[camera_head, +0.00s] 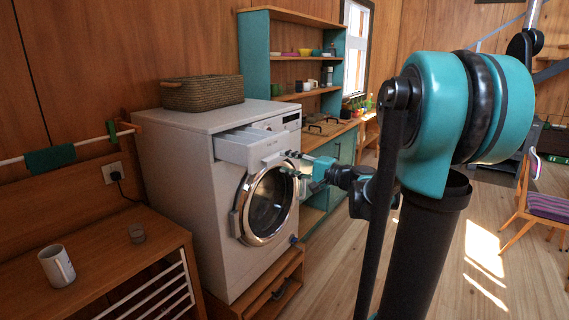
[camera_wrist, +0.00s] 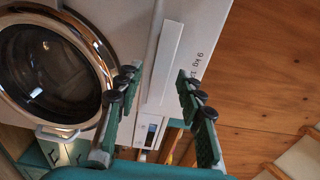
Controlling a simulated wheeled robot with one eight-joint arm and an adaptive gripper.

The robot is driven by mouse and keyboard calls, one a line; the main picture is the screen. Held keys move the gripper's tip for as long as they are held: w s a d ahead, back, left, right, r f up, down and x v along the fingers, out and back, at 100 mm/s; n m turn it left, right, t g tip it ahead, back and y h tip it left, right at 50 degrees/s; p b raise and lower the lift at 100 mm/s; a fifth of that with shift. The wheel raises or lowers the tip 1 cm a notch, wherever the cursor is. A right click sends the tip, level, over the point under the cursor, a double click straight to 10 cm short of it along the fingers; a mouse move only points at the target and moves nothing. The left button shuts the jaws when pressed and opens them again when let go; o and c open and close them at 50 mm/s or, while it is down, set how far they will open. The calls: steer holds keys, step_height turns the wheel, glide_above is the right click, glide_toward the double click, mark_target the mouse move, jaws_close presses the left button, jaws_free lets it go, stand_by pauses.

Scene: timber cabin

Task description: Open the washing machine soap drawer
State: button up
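The white washing machine (camera_head: 185,165) stands against the timber wall, with its round chrome-rimmed door (camera_head: 268,205) shut. Its soap drawer (camera_head: 250,148) sticks out from the upper front, and its open top shows. My gripper (camera_head: 292,164) is just in front of the machine, at the right end of the drawer front and above the round door. In the wrist view my gripper (camera_wrist: 156,76) has its two fingers wide apart, with a pale strip of the machine's front (camera_wrist: 165,62) seen between them. Nothing is held. I cannot tell if a finger touches the drawer.
A wicker basket (camera_head: 203,93) sits on top of the machine. A teal shelf unit and counter (camera_head: 342,150) stand beyond the machine. Wooden floor (camera_head: 330,265) is clear in front.

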steer(key=v, duration=1)
steer(key=shift+s+f, duration=0.1)
steer(key=s+a+f+n+g+h, duration=0.25)
steer(key=s+f, duration=0.25)
steer(key=f, duration=0.4)
steer(key=s+a+f+n+g+h, duration=0.1)
steer(key=s+a+f+g+h, duration=0.2)
steer(key=s+f, duration=0.5)
steer(key=s+d+f+n+g+h, duration=0.1)
steer(key=s+d+f+n+h, duration=0.3)
steer(key=s+d+f+h, duration=0.2)
steer(key=d+f+h, duration=0.2)
steer(key=d+f, duration=0.2)
steer(key=f, duration=0.1)
steer(key=shift+h, duration=0.35)
steer(key=shift+s+a, duration=0.1)
steer(key=shift+s, duration=0.05)
